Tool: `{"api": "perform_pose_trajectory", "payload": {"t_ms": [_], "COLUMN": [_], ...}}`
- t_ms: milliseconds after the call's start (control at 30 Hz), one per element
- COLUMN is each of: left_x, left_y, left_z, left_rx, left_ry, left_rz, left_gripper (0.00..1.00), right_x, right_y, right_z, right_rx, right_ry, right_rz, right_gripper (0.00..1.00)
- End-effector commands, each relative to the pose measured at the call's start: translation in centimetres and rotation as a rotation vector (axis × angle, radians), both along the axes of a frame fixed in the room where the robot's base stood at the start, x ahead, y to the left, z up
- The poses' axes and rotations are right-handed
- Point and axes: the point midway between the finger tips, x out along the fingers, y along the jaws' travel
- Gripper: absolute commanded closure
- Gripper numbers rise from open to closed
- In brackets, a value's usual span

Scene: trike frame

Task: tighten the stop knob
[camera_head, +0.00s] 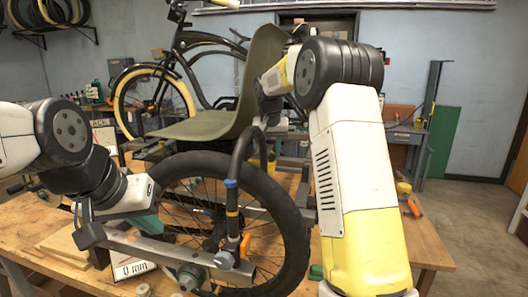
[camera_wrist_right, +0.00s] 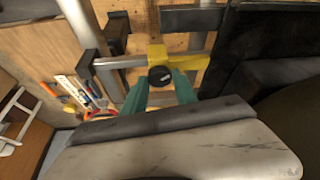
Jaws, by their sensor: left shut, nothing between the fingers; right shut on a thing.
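The stop knob (camera_wrist_right: 160,76) is a round black knob with a small pale mark, on a yellow block (camera_wrist_right: 156,52) on a silver rail, in the right wrist view. My right gripper (camera_wrist_right: 161,84) has its two teal fingers closed around the knob. In the head view the knob cannot be made out behind the wheel and the seat. My left gripper (camera_head: 148,224) points down at the left of the wheel, near the grey front bar. Its teal fingers are partly hidden, and it holds nothing that I can see.
A black-tyred wheel (camera_head: 291,200) and an olive seat (camera_head: 214,120) stand in the middle. A "0 mm" sign (camera_head: 132,268) stands at the front left. Orange-handled tools (camera_head: 412,205) lie at the wooden bench's right end. A bicycle (camera_head: 160,95) stands behind.

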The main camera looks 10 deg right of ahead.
Motion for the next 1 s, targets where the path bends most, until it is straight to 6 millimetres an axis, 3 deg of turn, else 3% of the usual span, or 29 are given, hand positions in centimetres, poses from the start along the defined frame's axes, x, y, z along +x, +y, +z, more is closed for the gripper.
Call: {"api": "perform_pose_trajectory", "payload": {"t_ms": [600, 633, 700, 733, 1000], "left_x": [0.0, 0.0, 0.0, 0.0, 0.0], "left_y": [0.0, 0.0, 0.0, 0.0, 0.0], "left_z": [0.0, 0.0, 0.0, 0.0, 0.0], "left_rx": [0.0, 0.0, 0.0, 0.0, 0.0], "left_ry": [0.0, 0.0, 0.0, 0.0, 0.0], "left_rz": [0.0, 0.0, 0.0, 0.0, 0.0], "left_gripper": [1.0, 1.0, 1.0, 1.0, 1.0], "right_x": [-0.04, -0.04, -0.04, -0.04, -0.02], "right_y": [0.11, 0.11, 0.11, 0.1, 0.08], "right_z": [-0.13, -0.13, -0.13, -0.11, -0.02], "right_rx": [0.001, 0.001, 0.0, 0.0, 0.001], "right_ry": [0.004, 0.004, 0.003, 0.003, 0.002], "right_rz": [-0.043, -0.043, -0.043, -0.043, -0.043], "right_gripper": [1.0, 0.62, 0.49, 0.45, 0.45]}}
